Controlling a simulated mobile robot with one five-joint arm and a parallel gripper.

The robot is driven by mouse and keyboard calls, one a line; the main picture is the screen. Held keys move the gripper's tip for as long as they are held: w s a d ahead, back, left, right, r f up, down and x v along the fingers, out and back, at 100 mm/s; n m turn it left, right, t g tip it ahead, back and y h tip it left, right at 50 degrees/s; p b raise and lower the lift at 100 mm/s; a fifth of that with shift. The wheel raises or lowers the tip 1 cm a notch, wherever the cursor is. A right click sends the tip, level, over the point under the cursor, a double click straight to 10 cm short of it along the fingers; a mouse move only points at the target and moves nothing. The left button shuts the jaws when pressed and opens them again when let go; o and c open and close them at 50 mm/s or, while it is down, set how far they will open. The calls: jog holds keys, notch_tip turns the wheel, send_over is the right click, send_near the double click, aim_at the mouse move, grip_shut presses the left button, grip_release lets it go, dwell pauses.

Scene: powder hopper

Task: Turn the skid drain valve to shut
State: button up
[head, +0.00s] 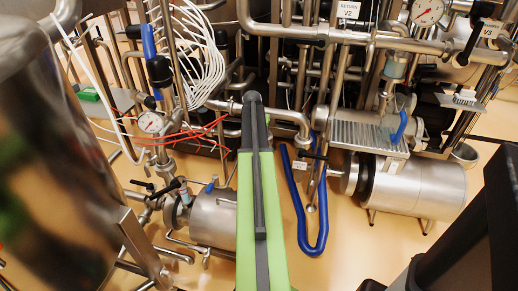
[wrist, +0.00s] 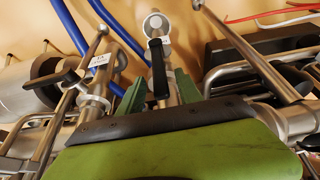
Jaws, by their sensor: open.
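My gripper (wrist: 160,92) is open in the wrist view, with its two green fingers apart. A black valve lever (wrist: 158,68) on a steel pipe stub lies between the fingers, pointing down the picture toward me. I cannot tell whether a finger touches it. A second black lever (wrist: 56,78) sits to the left, beside a small white tag (wrist: 98,60) too small to read. No readable label shows which one is the skid drain valve. In the head view, my green arm reaches up the middle and hides the gripper and the lever between the fingers.
Blue hose (head: 311,245) loops on the tan floor right of my arm. Steel motor housings stand left (head: 212,218) and right (head: 425,188). Steel pipes (wrist: 262,62) flank the gripper closely. Red wires (head: 195,135) hang left of the arm.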

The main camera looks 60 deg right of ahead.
jog(key=b+x, duration=0.3)
jog(key=x, duration=0.2)
jog(key=shift+d+f, duration=0.1)
jog(key=shift+f, duration=0.15)
jog(key=shift+c, duration=0.3)
grip_shut()
jog(key=shift+s, duration=0.15)
dwell(0.6)
